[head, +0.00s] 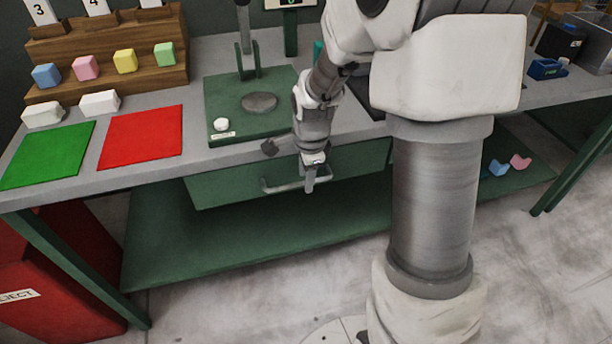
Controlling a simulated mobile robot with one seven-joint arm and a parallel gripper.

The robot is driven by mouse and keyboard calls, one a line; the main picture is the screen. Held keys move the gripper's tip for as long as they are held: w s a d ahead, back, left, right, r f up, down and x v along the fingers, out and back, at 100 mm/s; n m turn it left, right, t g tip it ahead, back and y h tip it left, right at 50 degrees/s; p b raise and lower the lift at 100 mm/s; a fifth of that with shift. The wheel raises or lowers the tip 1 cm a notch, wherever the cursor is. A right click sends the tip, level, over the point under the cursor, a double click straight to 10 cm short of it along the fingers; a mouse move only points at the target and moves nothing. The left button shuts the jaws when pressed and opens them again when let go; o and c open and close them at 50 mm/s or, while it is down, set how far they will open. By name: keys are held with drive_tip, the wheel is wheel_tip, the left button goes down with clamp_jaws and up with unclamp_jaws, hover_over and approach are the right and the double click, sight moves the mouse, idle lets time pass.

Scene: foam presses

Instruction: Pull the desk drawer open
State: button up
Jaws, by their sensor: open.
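The desk drawer (235,186) is a green front under the grey desktop, and it looks closed. Its grey bar handle (280,187) runs across the front. My gripper (310,180) points down at the right part of the handle, in front of the drawer. Its jaws are open, but the view does not show clearly whether they are around the handle or only beside it. My arm hides the drawer's right part.
The desktop carries a green press base (222,128), a green mat (45,156), a red mat (140,137) and a wooden rack (105,55) with several foam blocks. A red reject bin (50,285) stands at lower left. A green shelf (240,245) lies below the drawer.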

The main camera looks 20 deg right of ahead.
clamp_jaws()
idle(1.4)
